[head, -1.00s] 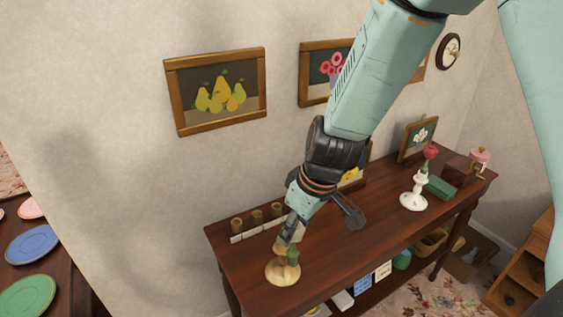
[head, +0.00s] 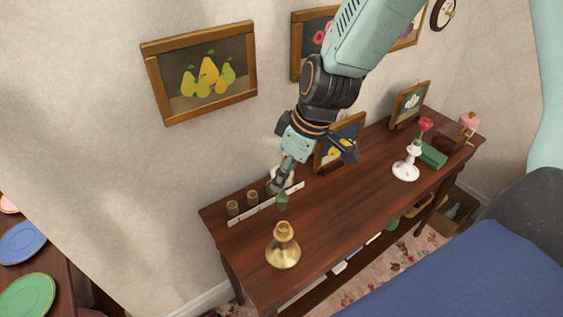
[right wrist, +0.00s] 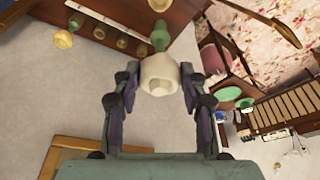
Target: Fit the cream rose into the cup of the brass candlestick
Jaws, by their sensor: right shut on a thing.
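The brass candlestick (head: 283,256) stands upright near the left front of the dark wooden table, with its cup bare. My right gripper (head: 284,184) is shut on the cream rose, which shows clearly between the fingers in the right wrist view (right wrist: 160,76). The rose's green stem (head: 282,202) points down in the head view, above and behind the candlestick cup and apart from it. The fingers partly hide the rose's head in the head view. My left gripper is not in view.
A white strip (head: 246,213) with several brown cups stands behind the candlestick. A white candlestick (head: 406,170) with a red rose (head: 425,125) stands at the right, beside a green block (head: 432,155). A framed picture (head: 340,140) stands behind my gripper. The table's middle is clear.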

